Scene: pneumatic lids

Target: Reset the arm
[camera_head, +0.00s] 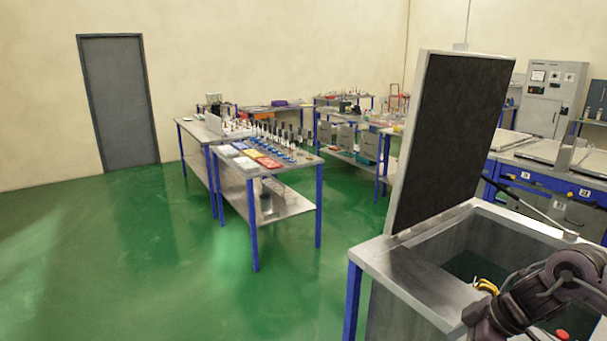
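My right arm comes in at the lower right of the head view, over the near edge of a grey metal box. My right gripper (483,312) is at the lower edge of the picture, dark and partly cut off. Its fingers cannot be made out, so I cannot tell if it is open or shut. My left gripper is not in view. The box's lid (448,140) stands upright and open, with a dark inner face and a pale rim.
The open metal box (412,268) has a wide rim and a dark inside. A blue-legged table (268,205) with bottles and coloured trays stands mid-left. More benches and a grey cabinet (549,95) are behind. A dark door (118,100) is at left. Green floor (130,250) is clear.

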